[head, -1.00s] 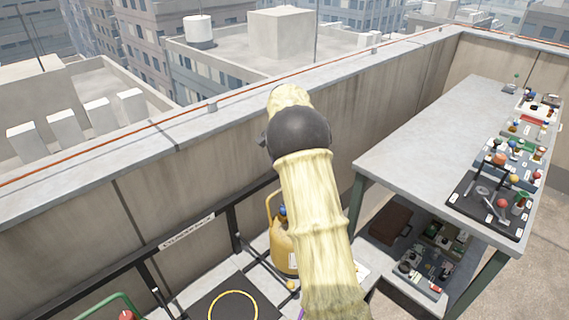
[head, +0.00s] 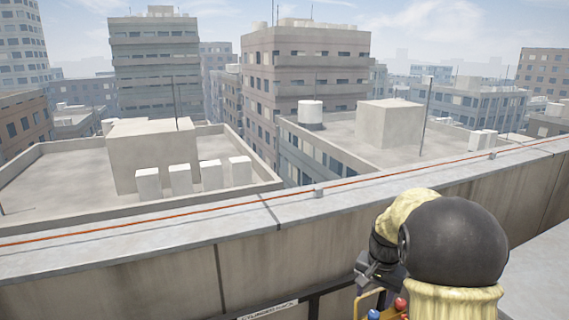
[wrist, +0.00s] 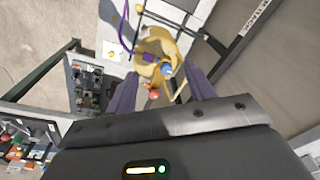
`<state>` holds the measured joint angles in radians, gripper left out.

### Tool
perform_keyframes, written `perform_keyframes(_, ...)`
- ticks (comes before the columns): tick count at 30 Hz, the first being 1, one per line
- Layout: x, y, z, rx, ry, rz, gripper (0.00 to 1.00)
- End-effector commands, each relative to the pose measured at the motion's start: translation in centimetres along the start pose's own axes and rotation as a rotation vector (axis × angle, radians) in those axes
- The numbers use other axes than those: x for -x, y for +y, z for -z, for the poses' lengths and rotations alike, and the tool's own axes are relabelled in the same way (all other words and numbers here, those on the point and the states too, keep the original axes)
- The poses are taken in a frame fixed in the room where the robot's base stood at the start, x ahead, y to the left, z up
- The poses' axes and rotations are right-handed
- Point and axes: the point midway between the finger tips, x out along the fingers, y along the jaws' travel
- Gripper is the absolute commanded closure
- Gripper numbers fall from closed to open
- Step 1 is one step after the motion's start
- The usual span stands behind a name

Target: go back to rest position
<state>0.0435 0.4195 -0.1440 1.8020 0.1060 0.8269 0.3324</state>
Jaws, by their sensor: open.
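My gripper (wrist: 162,76) is open in the wrist view, its two dark fingers spread apart with nothing gripped between them. A yellow gas cylinder (wrist: 178,44) with a blue and a red knob stands on the floor beyond the fingertips. In the head view, my sleeved arm and its black joint fill the lower right. Only the cylinder's yellow guard (head: 366,299) and knobs show at the bottom edge there. The fingers are not clear in the head view.
A concrete parapet (head: 160,273) with an orange cable along its top crosses the head view. A grey bench (head: 540,275) edge shows at the right. In the wrist view, a shelf with small parts (wrist: 90,90) and a tray (wrist: 28,132) lie left of the gripper.

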Motion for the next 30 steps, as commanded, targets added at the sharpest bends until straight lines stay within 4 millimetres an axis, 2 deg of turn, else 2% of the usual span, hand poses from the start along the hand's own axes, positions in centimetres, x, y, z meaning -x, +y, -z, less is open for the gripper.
perform_keyframes(1, 0.3, 0.2, -1.7, 0.042, 0.007, 0.005, 0.47)
perform_keyframes(12, 0.2, 2.6, -14.1, 0.398, 0.086, 0.031, 0.47)
perform_keyframes(16, -0.1, 3.8, -17.9, 0.508, 0.113, 0.035, 0.47)
perform_keyframes(18, -0.3, 4.2, -19.1, 0.548, 0.123, 0.035, 0.47)
perform_keyframes(21, -0.4, 4.6, -20.0, 0.574, 0.128, 0.035, 0.47)
perform_keyframes(30, -0.4, 4.6, -20.0, 0.574, 0.128, 0.035, 0.47)
